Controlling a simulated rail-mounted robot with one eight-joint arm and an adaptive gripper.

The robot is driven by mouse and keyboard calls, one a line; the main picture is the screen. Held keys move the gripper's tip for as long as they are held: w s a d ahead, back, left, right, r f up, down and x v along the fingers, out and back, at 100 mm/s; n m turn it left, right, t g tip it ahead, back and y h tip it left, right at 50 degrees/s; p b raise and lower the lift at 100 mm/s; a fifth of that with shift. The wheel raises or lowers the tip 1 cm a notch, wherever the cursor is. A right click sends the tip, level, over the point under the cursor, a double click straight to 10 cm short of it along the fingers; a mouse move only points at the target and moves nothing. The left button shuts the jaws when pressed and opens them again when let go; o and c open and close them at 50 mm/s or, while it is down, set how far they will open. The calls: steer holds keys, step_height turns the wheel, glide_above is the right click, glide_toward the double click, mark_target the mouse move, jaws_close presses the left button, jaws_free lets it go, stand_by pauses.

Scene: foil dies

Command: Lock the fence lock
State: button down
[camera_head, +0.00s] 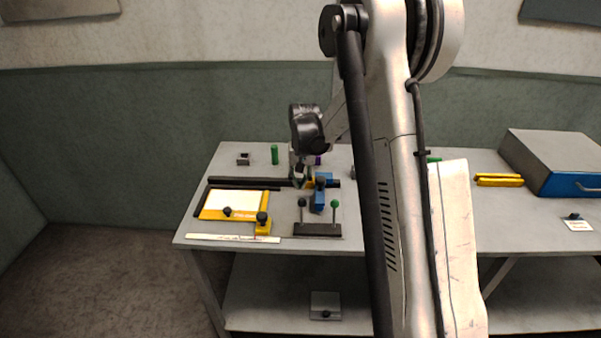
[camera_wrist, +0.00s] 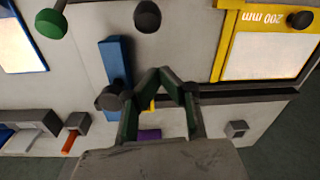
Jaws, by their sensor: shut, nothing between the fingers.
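No label marks the fence lock. A blue bar (camera_wrist: 115,72) with a dark round knob (camera_wrist: 108,98) beside it lies left of my gripper (camera_wrist: 165,74) in the wrist view. The blue piece (camera_head: 320,201) also shows in the head view, near a long dark rail (camera_head: 250,182). My gripper is shut and empty, its fingertips meeting in a point. Its left finger overlaps the knob's edge in the picture; I cannot tell whether they touch. A bit of yellow shows behind the fingers. In the head view my gripper (camera_head: 299,178) is low over the rail, left of the blue piece.
A yellow frame (camera_head: 262,229) with a white plate lies front left; its "200 mm" marking shows in the wrist view. Two upright pins, one with a green knob (camera_head: 335,204), stand on a dark block (camera_head: 317,230). A grey box (camera_head: 556,155) stands far right.

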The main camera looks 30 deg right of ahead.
mark_target(302, 213)
step_height(302, 213, down, 2)
steer(key=shift+f, duration=0.25)
steer(key=shift+s+a+r+p, duration=0.15)
steer(key=shift+s+a+p, duration=0.1)
steer(key=shift+s, duration=0.35)
steer(key=shift+s+a+r+p, duration=0.2)
steer(key=shift+s+a, duration=0.1)
steer(key=shift+s, duration=0.3)
steer(key=shift+s+a+r+p, duration=0.15)
steer(key=shift+s+a+p, duration=0.1)
steer(key=shift+s, duration=0.35)
steer(key=shift+d, duration=0.1)
